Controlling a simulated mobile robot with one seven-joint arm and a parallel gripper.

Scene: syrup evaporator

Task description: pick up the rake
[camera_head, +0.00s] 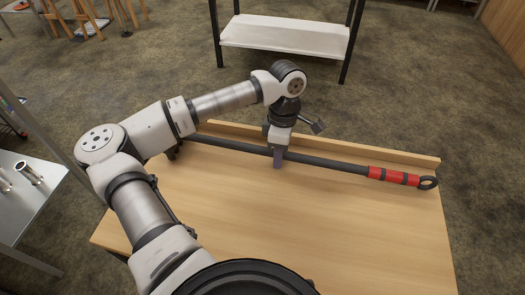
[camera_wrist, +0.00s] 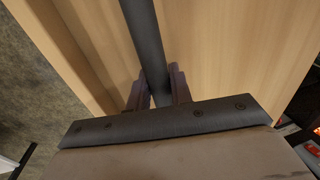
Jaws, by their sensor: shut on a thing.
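The rake (camera_head: 335,163) has a long dark handle with a red and black grip (camera_head: 394,176) and a ring at its right end. It lies along the far side of the wooden table, in front of a low back ledge. Its left end is partly hidden behind my arm. My gripper (camera_head: 277,160) points down over the middle of the handle and is shut on it. In the wrist view the dark handle (camera_wrist: 145,40) runs between the two fingers of my gripper (camera_wrist: 158,90). I cannot tell whether the rake touches the table.
The wooden table (camera_head: 330,225) is clear in front of the rake. A low wooden ledge (camera_head: 410,158) runs along its back edge. A white shelf on black legs (camera_head: 285,37) stands beyond. A metal table (camera_head: 22,205) with shiny cylindrical parts is at the left.

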